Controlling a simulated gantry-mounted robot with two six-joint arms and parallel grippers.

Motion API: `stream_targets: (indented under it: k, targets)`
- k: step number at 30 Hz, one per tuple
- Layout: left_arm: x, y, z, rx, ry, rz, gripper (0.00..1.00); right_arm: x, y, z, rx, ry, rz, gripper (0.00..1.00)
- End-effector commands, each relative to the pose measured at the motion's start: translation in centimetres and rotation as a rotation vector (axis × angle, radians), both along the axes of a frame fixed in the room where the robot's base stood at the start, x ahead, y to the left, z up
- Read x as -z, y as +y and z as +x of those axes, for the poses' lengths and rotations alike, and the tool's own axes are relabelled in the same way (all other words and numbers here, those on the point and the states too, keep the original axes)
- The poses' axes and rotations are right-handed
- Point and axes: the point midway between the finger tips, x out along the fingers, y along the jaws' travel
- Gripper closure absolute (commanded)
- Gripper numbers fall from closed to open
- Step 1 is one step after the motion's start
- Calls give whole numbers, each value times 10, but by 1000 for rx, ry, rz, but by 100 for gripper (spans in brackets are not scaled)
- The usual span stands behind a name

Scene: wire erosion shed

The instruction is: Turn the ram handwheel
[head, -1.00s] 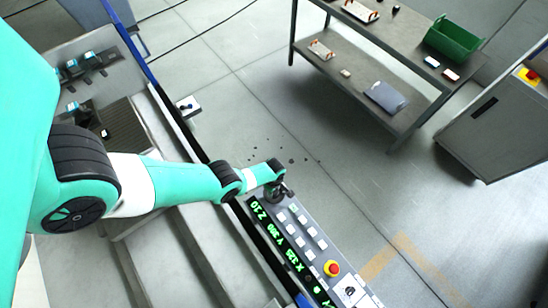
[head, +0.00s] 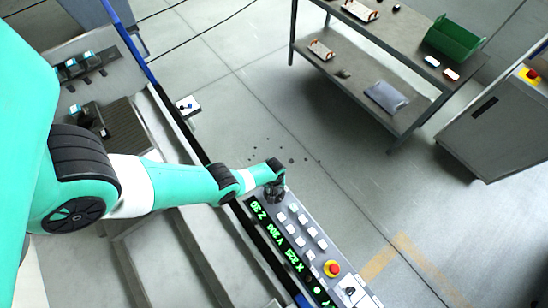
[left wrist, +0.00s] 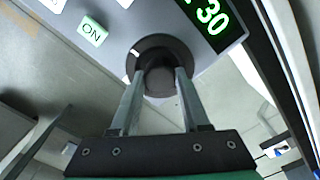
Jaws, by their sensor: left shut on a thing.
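The ram handwheel (left wrist: 136,52) is a dark round wheel with a hub, at the end of the grey control panel in the left wrist view. My left gripper (left wrist: 158,76) is shut on its hub, with one finger on each side. In the head view my left gripper (head: 276,193) reaches down onto the panel's upper end and hides most of the wheel. A green readout (left wrist: 212,14) beside the wheel ends in 30. My right gripper is not in view.
The panel carries white buttons, an ON button (left wrist: 92,31) and a red emergency stop (head: 332,268). A workbench (head: 345,68) with a green bin (head: 455,38) stands at the back right. A grey cabinet (head: 490,125) stands at the right.

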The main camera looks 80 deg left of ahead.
Motion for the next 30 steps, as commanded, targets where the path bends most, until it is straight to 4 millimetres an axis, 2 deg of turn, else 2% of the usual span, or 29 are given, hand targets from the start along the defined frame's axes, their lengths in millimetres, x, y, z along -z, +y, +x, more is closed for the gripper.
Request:
stream_targets:
  k: [30]
  targets:
    - [2, 0, -1, 962, 1, 1, 100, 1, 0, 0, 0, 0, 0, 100]
